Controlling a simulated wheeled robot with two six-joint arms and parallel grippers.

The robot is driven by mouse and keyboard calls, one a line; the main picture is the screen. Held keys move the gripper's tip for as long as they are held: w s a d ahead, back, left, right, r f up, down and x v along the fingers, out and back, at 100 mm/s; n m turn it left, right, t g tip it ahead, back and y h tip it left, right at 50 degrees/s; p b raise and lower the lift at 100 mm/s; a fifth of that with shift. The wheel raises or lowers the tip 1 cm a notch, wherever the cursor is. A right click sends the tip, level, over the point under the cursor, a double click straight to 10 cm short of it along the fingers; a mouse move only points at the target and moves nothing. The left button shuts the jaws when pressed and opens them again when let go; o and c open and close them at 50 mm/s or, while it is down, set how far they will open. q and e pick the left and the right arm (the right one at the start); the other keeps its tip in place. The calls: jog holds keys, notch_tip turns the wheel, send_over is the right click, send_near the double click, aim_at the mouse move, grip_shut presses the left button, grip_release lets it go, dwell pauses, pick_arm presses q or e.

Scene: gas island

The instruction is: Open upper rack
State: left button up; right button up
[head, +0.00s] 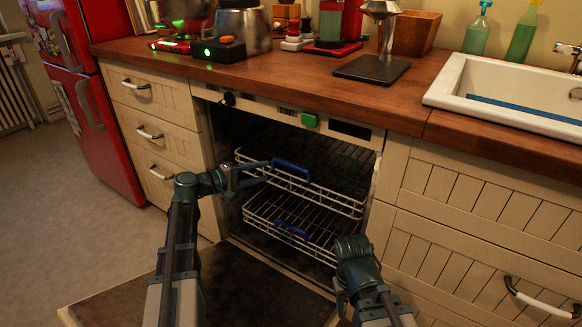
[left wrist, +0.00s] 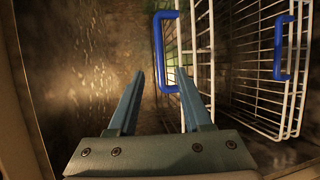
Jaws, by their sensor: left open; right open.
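The upper rack (head: 335,197) is a white wire basket inside the open dishwasher, with a blue handle (head: 291,172) on its front. The lower rack (head: 262,222) sits below it with its own blue handle (head: 292,231). My left gripper (head: 267,172) is open at the left end of the upper handle. In the left wrist view, the lower end of a blue handle (left wrist: 160,45) appears between the open fingertips (left wrist: 160,74); contact cannot be told. A second blue handle (left wrist: 279,48) is at the right there. My right gripper (head: 342,292) is open and empty, low in front of the racks.
The dishwasher door (head: 240,295) lies folded down below my arms. Drawers (head: 150,128) flank the opening on the left, and panelled cabinet fronts (head: 470,215) on the right. The wooden counter (head: 300,75) above holds appliances and a sink (head: 505,90).

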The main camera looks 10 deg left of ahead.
aim_at(288, 166)
pick_arm(q)
jog(key=b+x, duration=0.1)
jog(key=x, duration=1)
jog(key=shift+w+d+f+b, duration=0.1)
jog(key=shift+d+b, duration=0.05)
jog(key=shift+b, duration=0.25)
grip_shut()
dwell(0.8)
